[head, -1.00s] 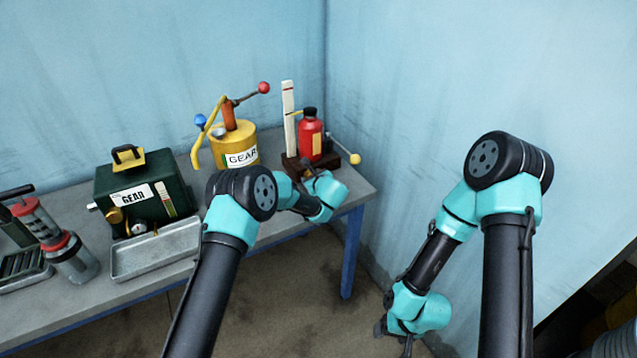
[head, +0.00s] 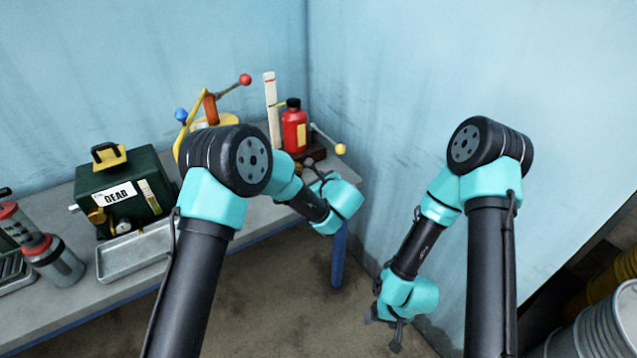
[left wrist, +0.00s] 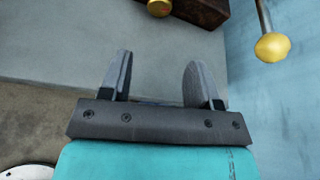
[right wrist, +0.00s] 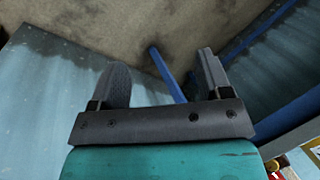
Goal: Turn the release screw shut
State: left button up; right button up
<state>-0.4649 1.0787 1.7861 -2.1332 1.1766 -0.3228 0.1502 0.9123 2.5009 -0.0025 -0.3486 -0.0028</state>
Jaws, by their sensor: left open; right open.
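A red bottle (head: 294,128) stands on a dark brown base (head: 317,151) at the table's right end, with a lever ending in a yellow ball (head: 341,149). In the left wrist view a round brass knob (left wrist: 159,7), possibly the release screw, sits at the front of the base (left wrist: 200,10), cut by the top edge. The lever's ball (left wrist: 272,47) is to its right. My left gripper (left wrist: 158,75) is open and empty, short of the knob. In the head view the arm partly hides it. My right gripper (right wrist: 158,75) is open and empty, low beside the table.
A yellow pump (head: 188,135) with a red-ball handle is partly behind my left arm. A green box (head: 125,190), a metal tray (head: 130,255) and grey-red cylinders (head: 55,262) stand further left. Walls close the right corner.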

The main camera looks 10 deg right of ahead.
pick_arm(q)
jog(key=shift+v, duration=0.8)
